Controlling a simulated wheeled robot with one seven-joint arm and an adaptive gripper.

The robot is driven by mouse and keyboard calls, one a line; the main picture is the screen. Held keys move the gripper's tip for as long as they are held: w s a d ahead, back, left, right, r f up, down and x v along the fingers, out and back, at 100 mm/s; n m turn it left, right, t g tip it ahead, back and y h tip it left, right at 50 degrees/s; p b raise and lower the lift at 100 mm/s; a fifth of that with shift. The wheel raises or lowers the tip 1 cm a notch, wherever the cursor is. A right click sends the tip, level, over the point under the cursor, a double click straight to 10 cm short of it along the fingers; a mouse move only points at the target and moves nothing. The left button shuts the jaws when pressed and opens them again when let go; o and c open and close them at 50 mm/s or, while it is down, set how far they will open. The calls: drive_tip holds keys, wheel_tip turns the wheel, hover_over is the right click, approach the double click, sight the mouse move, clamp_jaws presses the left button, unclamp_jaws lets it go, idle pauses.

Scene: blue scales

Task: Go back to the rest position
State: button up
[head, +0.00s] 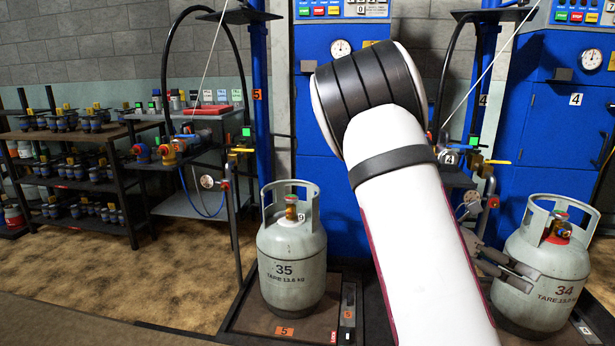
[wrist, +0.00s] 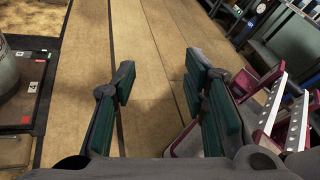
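My gripper (head: 530,279) is at the right in the head view, partly hidden behind my white arm. Its fingers overlap the picture of the grey gas cylinder marked 34 (head: 562,262). In the wrist view my gripper (wrist: 163,82) is open, with its dark green pads well apart. Another grey cylinder marked 35 (head: 291,258) stands upright on the scale numbered 5, left of my arm.
The scale platform (head: 255,318) bears cylinder 35. Blue scale cabinets (head: 312,110) stand behind. A shelf rack (head: 75,185) with several valves is at the left, beside a metal table (head: 190,205). A platform edge (wrist: 28,125) lies left in the wrist view. Open floor (head: 110,265) is at left.

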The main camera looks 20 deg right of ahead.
drive_tip(key=s+a+r+m+t+y, duration=0.1)
drive_tip(key=s+a+m+t+y, duration=0.25)
drive_tip(key=a, duration=0.85)
drive_tip(key=s+a+r+m+t+y, duration=0.25)
drive_tip(key=s+a+m+t, duration=0.2)
drive_tip(key=a, duration=0.65)
drive_tip(key=s+a+m+t+y, duration=0.3)
drive_tip(key=s+a+m+t, duration=0.15)
drive_tip(key=a, duration=0.75)
wheel_tip(320, 180, up, 39)
drive_tip(key=t+p, duration=0.3)
drive_tip(key=p, duration=3.4)
drive_tip(key=shift+s+d+r+n, duration=0.15)
drive_tip(key=shift+s+n, duration=0.1)
drive_tip(key=shift+n, duration=0.2)
